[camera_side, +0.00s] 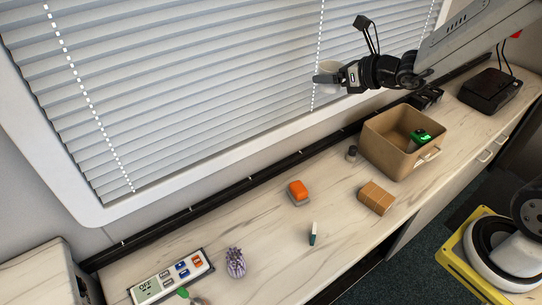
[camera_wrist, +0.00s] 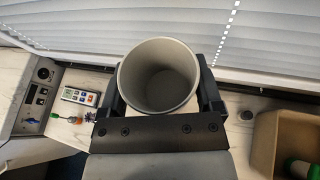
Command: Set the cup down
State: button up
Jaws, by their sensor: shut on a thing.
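The cup (camera_wrist: 159,75) is a light grey, round, open-topped cup that looks empty inside. In the wrist view it sits between the two dark fingers of my gripper (camera_wrist: 160,95), which is shut on it. In the side view the cup (camera_side: 330,70) is pale and partly hidden behind a finger of my gripper (camera_side: 326,79). My gripper holds it high above the counter, in front of the window blinds. The white marbled counter (camera_side: 255,218) lies below.
A tan bin (camera_side: 385,151) with a green item (camera_side: 420,137) stands at the right, beside a small dark jar (camera_side: 352,153). A cardboard box (camera_side: 376,198), orange block (camera_side: 298,190), small green-and-white item (camera_side: 313,234), purple object (camera_side: 235,262) and button panel (camera_side: 172,277) lie on the counter. Bare counter lies between them.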

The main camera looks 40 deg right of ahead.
jog(key=shift+w+d+f, duration=0.2)
jog(key=shift+w+f, duration=0.05)
jog(key=shift+f, duration=0.15)
jog(key=shift+w+d+f, duration=0.15)
jog(key=shift+w+f, duration=0.05)
jog(key=shift+f, duration=0.2)
jog(key=w+d+f+n+g+y, duration=0.1)
jog(key=w+d+f+n+y, duration=0.2)
jog(key=f, duration=1)
jog(key=n+g+y, duration=0.2)
send_over(330, 183)
notch_tip(330, 183, down, 16)
jog(key=shift+r, duration=0.15)
jog(key=shift+a, duration=0.1)
jog(key=shift+f, duration=3.35)
jog(key=shift+f, duration=0.65)
jog(key=o, duration=1.1)
